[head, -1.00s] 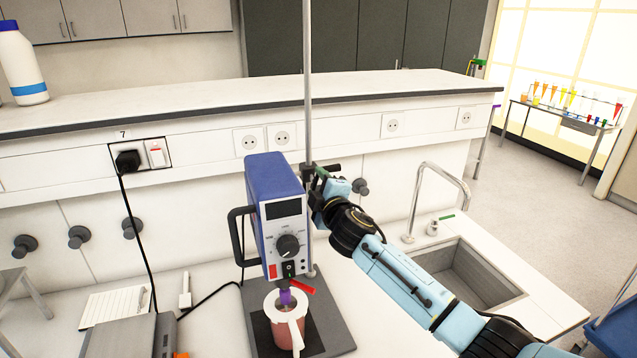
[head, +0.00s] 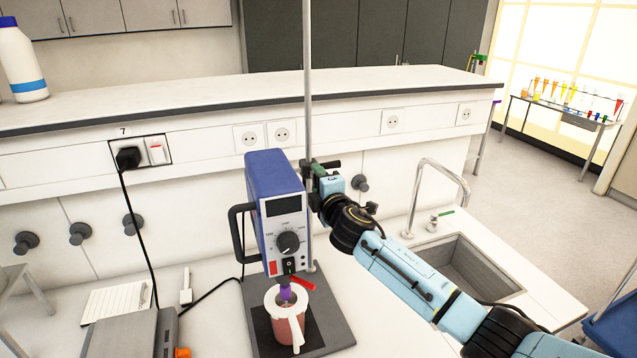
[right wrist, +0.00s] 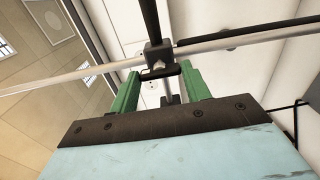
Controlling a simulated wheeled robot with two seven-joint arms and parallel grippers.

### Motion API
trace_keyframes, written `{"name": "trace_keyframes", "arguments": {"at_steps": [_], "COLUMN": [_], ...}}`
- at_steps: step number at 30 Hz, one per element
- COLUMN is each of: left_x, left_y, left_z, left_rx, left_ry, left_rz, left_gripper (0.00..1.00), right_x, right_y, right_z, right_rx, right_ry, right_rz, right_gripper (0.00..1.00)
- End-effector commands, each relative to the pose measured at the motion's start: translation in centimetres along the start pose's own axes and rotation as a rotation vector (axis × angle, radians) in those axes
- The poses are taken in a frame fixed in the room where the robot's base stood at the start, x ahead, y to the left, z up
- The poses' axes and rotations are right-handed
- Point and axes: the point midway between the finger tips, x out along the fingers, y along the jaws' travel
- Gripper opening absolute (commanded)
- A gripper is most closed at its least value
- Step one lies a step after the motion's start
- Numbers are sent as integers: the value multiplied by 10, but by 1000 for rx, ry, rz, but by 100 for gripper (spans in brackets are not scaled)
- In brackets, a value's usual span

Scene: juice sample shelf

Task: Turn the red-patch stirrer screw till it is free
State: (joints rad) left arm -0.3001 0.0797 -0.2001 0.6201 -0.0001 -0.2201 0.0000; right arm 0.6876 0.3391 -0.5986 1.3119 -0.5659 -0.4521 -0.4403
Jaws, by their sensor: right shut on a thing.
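The stirrer (head: 272,190) is a blue box with a white front, a black dial and a red patch (head: 273,267) low on that front. It hangs on a tall metal rod (head: 307,80). My right gripper (head: 319,171) is at the clamp beside the rod, on the stirrer's right. In the right wrist view its green fingers (right wrist: 161,76) stand either side of the screw (right wrist: 159,68), below the black clamp block (right wrist: 157,51), and are shut on it. The head view hides most of the screw. My left gripper is not in view.
A beaker of reddish liquid (head: 284,327) stands under the stirrer on a dark base plate (head: 330,335). A red piece (head: 303,283) is beside it. A sink (head: 465,270) and tap (head: 440,170) lie right. A notepad (head: 117,302) and grey device (head: 125,335) are at left.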

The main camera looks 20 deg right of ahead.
Motion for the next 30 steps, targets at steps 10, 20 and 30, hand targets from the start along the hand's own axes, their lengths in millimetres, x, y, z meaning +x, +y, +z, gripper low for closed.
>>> {"name": "trace_keyframes", "arguments": {"at_steps": [10, 20, 30], "left_x": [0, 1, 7], "left_y": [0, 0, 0], "left_z": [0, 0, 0], "left_rx": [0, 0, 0], "left_ry": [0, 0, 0], "left_rz": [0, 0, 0], "left_gripper": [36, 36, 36], "right_x": [0, -5, -49], "right_y": [0, -1, -2], "right_z": [0, 0, 0], "right_rx": [-2, -1, -1], "right_ry": [0, 0, 1], "right_rz": [0, 0, 0], "right_gripper": [69, 69, 69]}}
